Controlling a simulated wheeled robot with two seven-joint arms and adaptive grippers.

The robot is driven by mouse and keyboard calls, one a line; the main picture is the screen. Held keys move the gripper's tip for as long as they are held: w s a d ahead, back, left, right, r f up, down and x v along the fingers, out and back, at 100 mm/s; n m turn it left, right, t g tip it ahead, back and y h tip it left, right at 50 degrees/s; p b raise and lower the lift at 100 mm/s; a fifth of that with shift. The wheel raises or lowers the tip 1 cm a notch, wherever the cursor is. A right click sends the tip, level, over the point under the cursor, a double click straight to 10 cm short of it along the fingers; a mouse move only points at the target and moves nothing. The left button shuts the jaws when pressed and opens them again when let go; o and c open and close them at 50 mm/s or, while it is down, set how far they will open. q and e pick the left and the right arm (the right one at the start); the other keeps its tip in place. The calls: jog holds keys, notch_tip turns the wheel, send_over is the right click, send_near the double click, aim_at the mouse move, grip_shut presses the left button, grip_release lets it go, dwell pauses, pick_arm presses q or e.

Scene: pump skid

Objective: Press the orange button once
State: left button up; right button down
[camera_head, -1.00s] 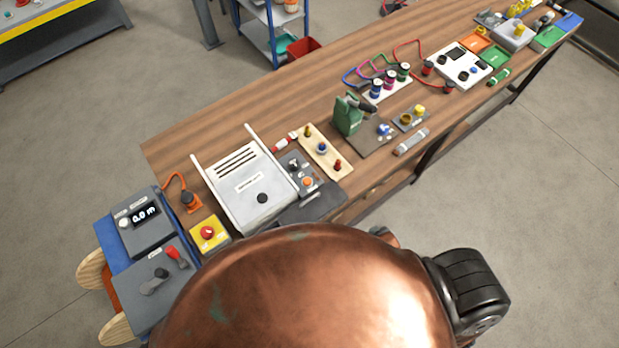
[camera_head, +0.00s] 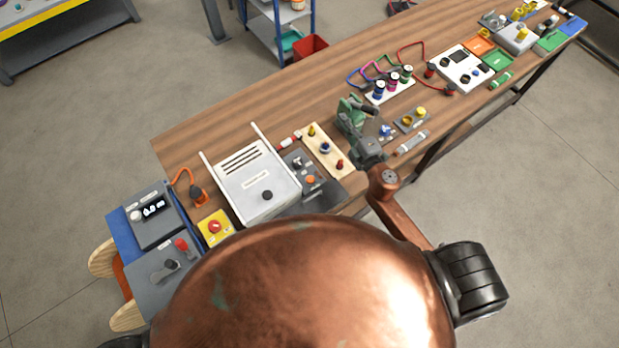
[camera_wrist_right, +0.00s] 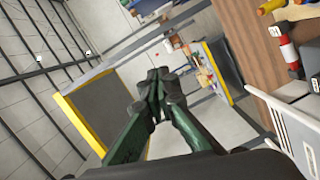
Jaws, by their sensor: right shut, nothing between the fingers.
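The orange button (camera_head: 310,180) sits on a small dark grey control box (camera_head: 300,165), beside a black knob, near the front edge of the bench. My right gripper (camera_head: 354,112) is over the bench to the right of the box and beyond the button, apart from it. The orange button does not show in that view. My left gripper is not in view.
A white vented box (camera_head: 258,180) stands left of the control box, and a wooden board with knobs (camera_head: 325,150) stands right. A yellow box with a red button (camera_head: 215,227) is further left. My copper-coloured body hides the near area.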

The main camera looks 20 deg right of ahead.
jog(key=s+a+r+n+g+y+p, duration=0.1)
jog(key=a+r+n+g+y, duration=0.2)
jog(key=a+n, duration=0.45)
jog(key=s+a+r+n+g+y+p, duration=0.1)
jog(key=s+a+r+n+y, duration=0.15)
jog(key=a+n+y, duration=0.45)
jog(key=s+d+f+n+g+h, duration=0.1)
jog(key=f+n+g+h, duration=0.1)
jog(key=f, duration=0.6)
jog(key=s+d+f+n+g+h, duration=0.1)
jog(key=s+f+n+g+h, duration=0.1)
jog(key=f+n+g, duration=0.3)
notch_tip(320, 180, down, 4)
jog(key=shift+s+r+g+h, duration=0.2)
jog(key=shift+s+g+h, duration=0.1)
jog(key=shift+g+h, duration=0.15)
jog(key=shift+b, duration=0.3)
jog(key=b, duration=0.6)
send_over(312, 180)
notch_tip(312, 180, down, 8)
jog(key=shift+d+r, duration=0.1)
jog(key=shift+r, duration=0.15)
jog(key=shift+f+b, duration=0.6)
jog(key=shift+w+f, duration=0.1)
